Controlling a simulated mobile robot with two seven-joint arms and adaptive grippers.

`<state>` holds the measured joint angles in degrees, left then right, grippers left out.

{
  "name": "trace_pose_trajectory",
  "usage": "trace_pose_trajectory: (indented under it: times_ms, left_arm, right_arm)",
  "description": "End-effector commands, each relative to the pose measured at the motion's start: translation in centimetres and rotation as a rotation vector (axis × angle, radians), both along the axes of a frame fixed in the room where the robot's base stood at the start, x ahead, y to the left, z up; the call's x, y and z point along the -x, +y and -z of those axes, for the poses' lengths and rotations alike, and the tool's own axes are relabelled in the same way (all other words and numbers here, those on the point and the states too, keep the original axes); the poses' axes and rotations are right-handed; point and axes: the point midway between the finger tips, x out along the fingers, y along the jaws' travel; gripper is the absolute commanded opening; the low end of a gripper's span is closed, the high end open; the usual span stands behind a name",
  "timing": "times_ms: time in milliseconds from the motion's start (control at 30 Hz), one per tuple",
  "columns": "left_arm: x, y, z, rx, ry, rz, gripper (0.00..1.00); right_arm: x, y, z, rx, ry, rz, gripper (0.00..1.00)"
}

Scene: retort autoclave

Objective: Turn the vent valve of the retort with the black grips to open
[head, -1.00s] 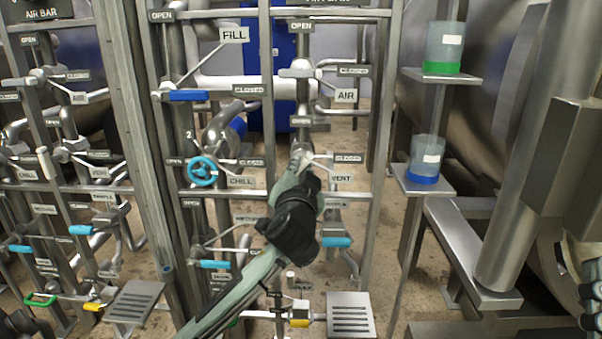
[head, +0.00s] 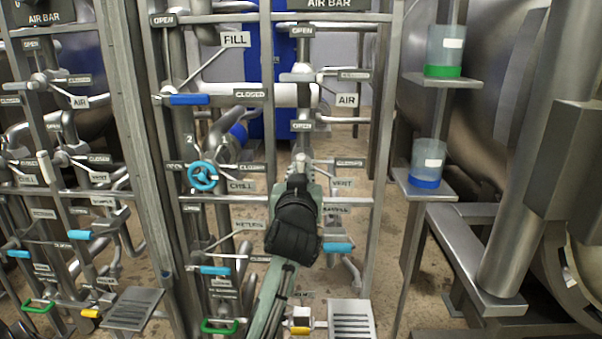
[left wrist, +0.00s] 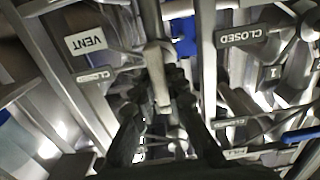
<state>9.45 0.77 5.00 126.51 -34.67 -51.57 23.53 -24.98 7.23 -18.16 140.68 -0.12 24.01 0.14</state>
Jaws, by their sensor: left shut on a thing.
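The vent valve (head: 300,160) is on the middle panel, below an OPEN plate (head: 302,126) and left of a CLOSED plate (head: 349,163) and a VENT sign (head: 342,183). My left gripper (head: 299,172) covers most of it. In the left wrist view a pale lever (left wrist: 158,75) sits between the fingers of my left gripper (left wrist: 160,98), which is shut on it. The VENT sign (left wrist: 86,42) is to its left there. Which way the lever points is hard to tell. I see no black grip on it. My right gripper is out of view.
The air valve (head: 300,75) stands above, the fill lever with a blue grip (head: 189,99) at upper left, and a blue handwheel (head: 203,177) at left. A cyan grip (head: 337,247) is right of my wrist. Shelves with two beakers (head: 427,163) stand at right.

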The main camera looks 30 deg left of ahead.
Motion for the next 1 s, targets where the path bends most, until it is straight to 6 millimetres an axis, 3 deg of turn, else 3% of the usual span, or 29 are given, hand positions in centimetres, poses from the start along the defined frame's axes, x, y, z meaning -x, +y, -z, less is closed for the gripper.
trace_pose_trajectory:
  times_ms: [433,467,600,1000]
  left_arm:
    - [0.02,0.04,-0.18,0.009,-0.010,0.000,0.00]
    - [0.02,0.04,-0.19,0.009,-0.010,0.000,0.15]
    - [0.02,0.03,-0.15,0.009,-0.009,0.000,0.33]
    - [0.00,0.03,-0.78,0.008,-0.008,-0.001,0.34]
  right_arm:
    - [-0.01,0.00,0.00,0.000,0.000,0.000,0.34]
    - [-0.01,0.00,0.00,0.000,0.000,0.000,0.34]
    - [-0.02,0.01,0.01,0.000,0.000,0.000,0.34]
    - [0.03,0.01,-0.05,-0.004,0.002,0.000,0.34]
